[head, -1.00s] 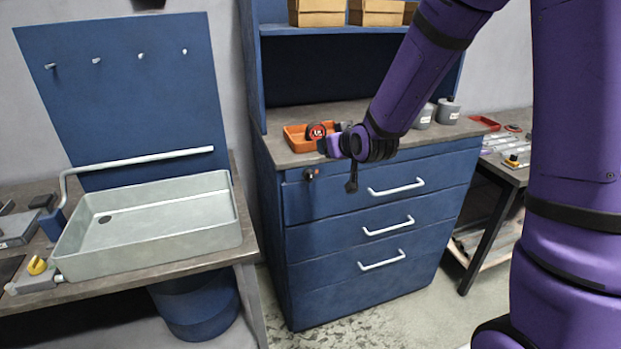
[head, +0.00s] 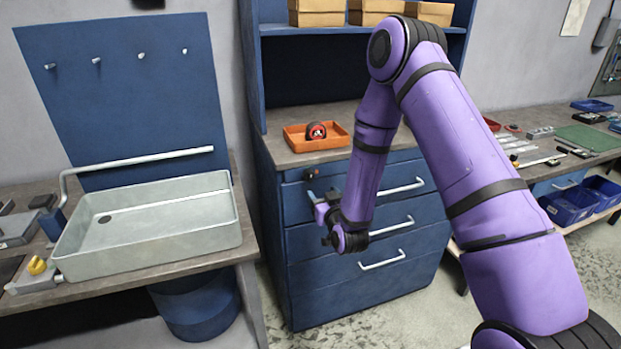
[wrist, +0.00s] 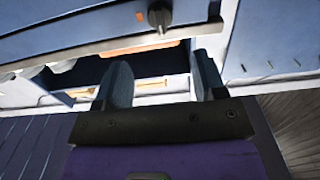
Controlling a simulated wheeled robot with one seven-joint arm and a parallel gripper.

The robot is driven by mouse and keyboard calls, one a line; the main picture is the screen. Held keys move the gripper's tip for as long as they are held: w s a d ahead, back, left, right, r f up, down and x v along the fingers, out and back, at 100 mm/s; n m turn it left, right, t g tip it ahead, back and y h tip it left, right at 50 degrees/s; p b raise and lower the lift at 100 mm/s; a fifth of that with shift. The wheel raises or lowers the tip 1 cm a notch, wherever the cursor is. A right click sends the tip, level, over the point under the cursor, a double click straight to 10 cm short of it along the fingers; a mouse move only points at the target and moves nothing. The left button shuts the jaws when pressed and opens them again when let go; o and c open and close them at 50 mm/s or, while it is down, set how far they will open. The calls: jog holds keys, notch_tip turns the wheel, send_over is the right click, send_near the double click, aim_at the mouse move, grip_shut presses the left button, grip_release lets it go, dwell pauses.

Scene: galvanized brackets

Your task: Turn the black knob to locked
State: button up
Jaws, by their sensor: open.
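The black knob (head: 310,171) is on the upper left front of the blue drawer cabinet, small in the head view. In the wrist view the black knob (wrist: 159,17) shows at the top edge, with an orange mark beside it. My gripper (head: 318,203) is in front of the cabinet, a little below the knob and apart from it. In the wrist view my gripper (wrist: 162,80) has its two fingers spread with nothing between them. The knob lies beyond the fingertips. Its lock marking is too small to read.
An orange tray (head: 295,143) with a red and black item (head: 316,131) sits on the cabinet top. Drawer handles (head: 402,187) stick out beside and below my arm. A sink basin (head: 150,235) is at the left.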

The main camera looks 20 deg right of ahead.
aim_at(311, 178)
jog(key=w, duration=1)
jog(key=shift+w+a, duration=0.3)
jog(key=c, duration=0.9)
